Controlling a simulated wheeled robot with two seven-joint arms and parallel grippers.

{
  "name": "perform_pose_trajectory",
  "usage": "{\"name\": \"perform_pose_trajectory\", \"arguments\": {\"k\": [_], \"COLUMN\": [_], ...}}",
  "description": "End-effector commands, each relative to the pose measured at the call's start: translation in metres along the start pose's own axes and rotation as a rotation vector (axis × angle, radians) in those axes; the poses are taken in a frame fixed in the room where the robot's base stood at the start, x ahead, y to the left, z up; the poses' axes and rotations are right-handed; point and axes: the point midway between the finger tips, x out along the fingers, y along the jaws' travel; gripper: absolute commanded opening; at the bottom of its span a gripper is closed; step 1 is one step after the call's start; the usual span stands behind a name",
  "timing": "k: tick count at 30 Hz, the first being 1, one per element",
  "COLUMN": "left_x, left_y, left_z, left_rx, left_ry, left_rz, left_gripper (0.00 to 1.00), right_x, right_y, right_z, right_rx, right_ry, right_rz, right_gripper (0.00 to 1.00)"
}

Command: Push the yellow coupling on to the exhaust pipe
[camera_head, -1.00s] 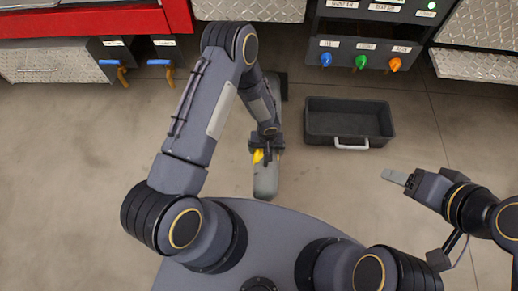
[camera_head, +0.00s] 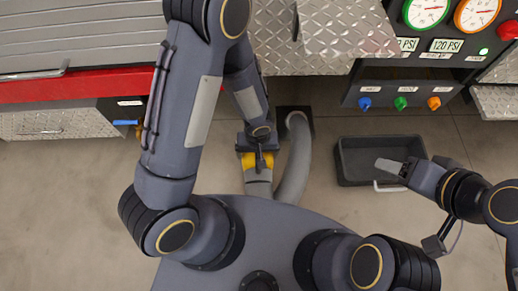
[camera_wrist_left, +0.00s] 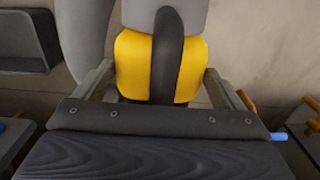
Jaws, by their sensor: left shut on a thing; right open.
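The yellow coupling (camera_head: 247,160) has a dark band and sits at the end of a grey hose (camera_head: 258,185). My left gripper (camera_head: 257,149) is shut on the coupling, with its arm reaching over from above. In the left wrist view, the two fingers lie on either side of the yellow coupling (camera_wrist_left: 188,68), and the grey hose end (camera_wrist_left: 165,12) enters it at the top. I cannot make out the exhaust pipe; the area beyond the coupling is hidden by my gripper and arm. My right gripper (camera_head: 391,166) is open and empty, over the edge of the dark bin.
The dark bin (camera_head: 343,165) with a white handle stands right. A red and metal cabinet front (camera_head: 75,86) and a gauge panel with knobs (camera_head: 400,101) line the back. Floor at lower left is clear.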

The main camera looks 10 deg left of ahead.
Motion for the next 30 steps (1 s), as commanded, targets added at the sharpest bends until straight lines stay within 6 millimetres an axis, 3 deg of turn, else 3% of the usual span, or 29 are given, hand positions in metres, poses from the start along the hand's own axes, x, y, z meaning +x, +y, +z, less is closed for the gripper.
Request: {"name": "perform_pose_trajectory", "arguments": {"k": [21, 30], "left_x": [-0.004, -0.001], "left_y": [0.000, 0.000], "left_z": [-0.054, -0.065], "left_rx": [-0.002, 0.001], "left_ry": [0.001, 0.001], "left_rz": [0.001, 0.002], "left_gripper": [0.20, 0.20], "right_x": [-0.037, -0.042], "right_y": [-0.017, -0.019], "right_z": [-0.019, -0.021], "right_rx": [0.000, 0.000], "right_ry": [0.000, 0.000], "right_rz": [0.000, 0.000], "right_gripper": [0.61, 0.61]}}
